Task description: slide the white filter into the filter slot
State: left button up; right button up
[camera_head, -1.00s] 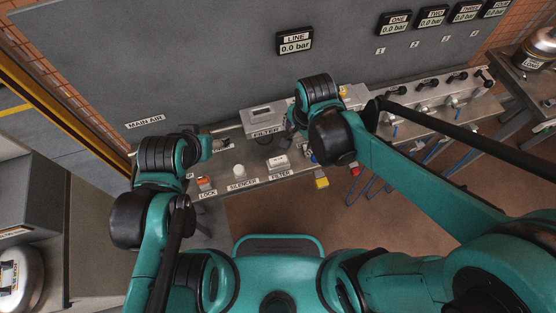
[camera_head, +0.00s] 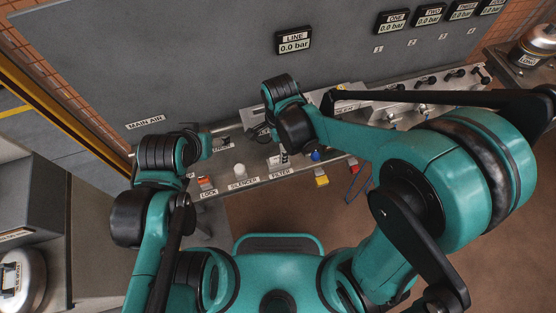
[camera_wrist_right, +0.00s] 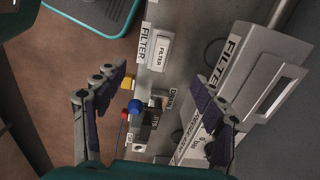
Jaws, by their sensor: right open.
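The white filter (camera_wrist_right: 159,54) is a small block labelled FILTER, lying on the grey bench behind a FILTER label in the right wrist view. In the head view it shows partly (camera_head: 274,162), beside my right gripper. My right gripper (camera_wrist_right: 160,77) is open and empty above the bench, with the filter seen between and beyond its fingertips. The filter slot housing (camera_wrist_right: 277,76), a pale box marked FILTER with a long opening, is right of the fingers; my right arm hides most of it in the head view. My left gripper (camera_head: 208,146) is by the bench's left end, its fingers unclear.
A white silencer (camera_head: 239,169) and a red lock (camera_head: 205,182) stand along the bench's front edge. Blue (camera_wrist_right: 134,107) and red (camera_wrist_right: 124,117) knobs and a yellow tag (camera_head: 321,181) are near the right gripper. The grey panel rises behind.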

aim_at(278, 158)
jog(key=shift+w+f+b, duration=0.15)
jog(key=shift+f+b, duration=3.25)
jog(key=shift+f, duration=0.9)
grip_shut()
jog(key=shift+r, duration=0.1)
jog(key=shift+r+p, duration=2.3)
jog(key=shift+r, duration=0.65)
jog(key=shift+r, duration=0.3)
